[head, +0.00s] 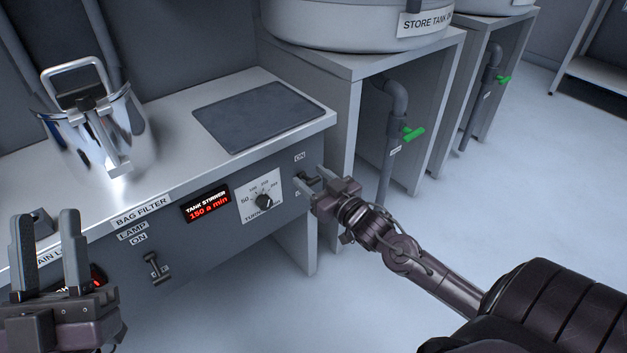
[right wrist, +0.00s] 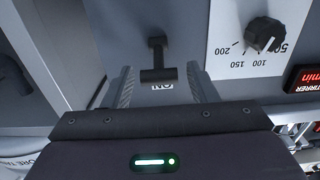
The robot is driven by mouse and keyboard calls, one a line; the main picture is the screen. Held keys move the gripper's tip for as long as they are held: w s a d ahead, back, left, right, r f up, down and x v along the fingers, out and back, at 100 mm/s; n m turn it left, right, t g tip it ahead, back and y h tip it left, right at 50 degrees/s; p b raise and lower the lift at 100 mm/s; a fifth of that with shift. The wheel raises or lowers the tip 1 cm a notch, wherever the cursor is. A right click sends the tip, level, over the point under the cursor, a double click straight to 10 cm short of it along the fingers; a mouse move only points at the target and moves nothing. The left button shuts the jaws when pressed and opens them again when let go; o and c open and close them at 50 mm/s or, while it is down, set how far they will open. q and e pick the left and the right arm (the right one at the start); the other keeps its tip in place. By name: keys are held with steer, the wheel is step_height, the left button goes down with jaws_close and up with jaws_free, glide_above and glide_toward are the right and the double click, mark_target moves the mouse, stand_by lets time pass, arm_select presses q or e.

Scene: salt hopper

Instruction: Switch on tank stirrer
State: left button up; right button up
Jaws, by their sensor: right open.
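The tank stirrer's display (head: 206,203) on the bench front glows red and reads "150 a min". A dial with a black knob (head: 264,202) is right of it, and the knob (right wrist: 265,33) also shows in the right wrist view. At the panel's right end, under an "ON" label (head: 299,157), a dark T-shaped switch lever (right wrist: 158,74) lies between the fingers of my right gripper (right wrist: 160,85). The fingers are open, with a gap on each side. In the head view my right gripper (head: 308,181) mostly covers this switch. I cannot tell its position. My left gripper (head: 46,218) is open and empty at the lower left.
A second lever (head: 155,268) labelled "LAMP ON" sits on the same panel. A metal pot (head: 130,135) and a dark mat (head: 265,113) are on the bench top. The store tank stand (head: 345,110) and a green-handled pipe (head: 392,130) are close on the right.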

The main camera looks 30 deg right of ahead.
arm_select(q)
steer(key=shift+s+r, duration=0.1)
arm_select(e)
steer(key=shift+w, duration=0.1)
steer(key=shift+c, duration=0.4)
steer(key=c, duration=0.9)
steer(key=shift+r+p, duration=0.25)
steer(key=shift+p, duration=0.7)
arm_select(q)
step_height(320, 180, down, 20)
steer(key=w+d+g+y+p, duration=0.25)
steer(key=g+y, duration=0.25)
steer(key=g, duration=0.5)
arm_select(e)
steer(key=shift+w+g+b, duration=0.1)
steer(key=shift+g+b, duration=0.3)
steer(key=shift+b, duration=0.1)
steer(key=shift+r+p, duration=0.15)
steer(key=shift+p, duration=0.55)
steer(key=shift+g+p, duration=0.4)
steer(key=shift+p, duration=0.1)
arm_select(q)
steer(key=s+a+f+g+y, duration=0.3)
steer(key=s+f+g, duration=0.6)
steer(key=f, duration=0.5)
steer(key=shift+s+a, duration=0.15)
steer(key=shift+s, duration=0.9)
steer(key=shift+f, duration=0.1)
